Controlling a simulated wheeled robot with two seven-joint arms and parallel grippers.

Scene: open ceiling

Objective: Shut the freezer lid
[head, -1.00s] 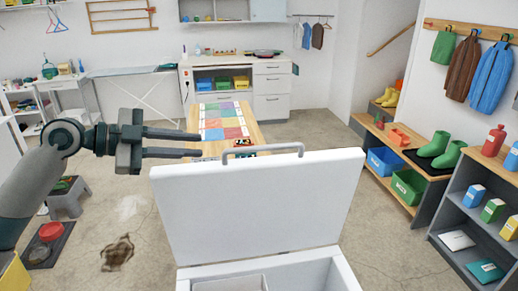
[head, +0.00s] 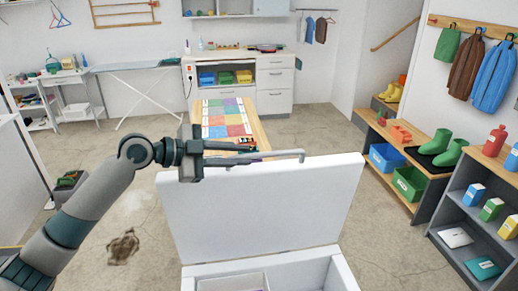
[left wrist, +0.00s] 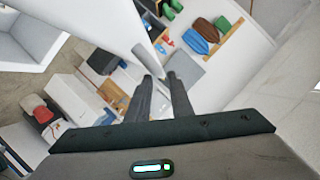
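The white freezer lid (head: 265,205) stands raised, nearly upright, behind the open white freezer body (head: 340,275) in the head view. A grey bar handle (head: 285,155) runs along the lid's top edge. My left gripper (head: 254,154) is at the left part of this handle, its fingers apart and pointing right. They overlap the handle in the picture; I cannot tell whether they touch it. In the left wrist view the two dark fingers (left wrist: 162,76) show a gap, with the edge of a white panel (left wrist: 110,30) by their tips. My right gripper is not in view.
A wooden table (head: 252,108) with a coloured mat stands behind the lid. A bench with green boots (head: 442,150) and a grey shelf with cartons (head: 480,215) stand at the right.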

